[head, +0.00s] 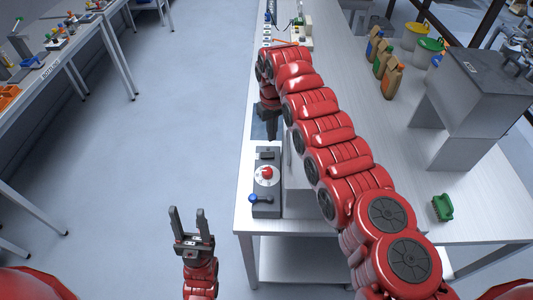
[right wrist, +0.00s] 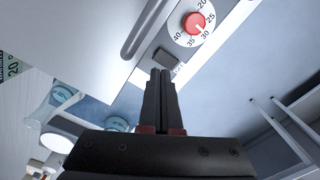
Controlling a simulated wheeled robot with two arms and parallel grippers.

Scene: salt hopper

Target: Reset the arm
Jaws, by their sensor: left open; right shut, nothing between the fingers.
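My right arm reaches from the lower right across the table in the head view. Its gripper (head: 271,128) points down near the table's left edge, just beyond the grey control box (head: 266,205). The fingers, also in the right wrist view (right wrist: 162,72), are shut and empty. The box has a red dial (head: 266,173), seen close in the right wrist view (right wrist: 195,22) with numbers around it. It also carries a blue-knobbed lever (head: 254,199). My left gripper (head: 187,212) is open and empty, over the floor left of the table.
A grey metal stand (head: 478,85) stands on the table's right side. Brown bottles (head: 391,80) and buckets (head: 413,36) are behind it. A green brush (head: 442,207) lies near the front. Another bench (head: 62,47) is at the far left; clear floor lies between.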

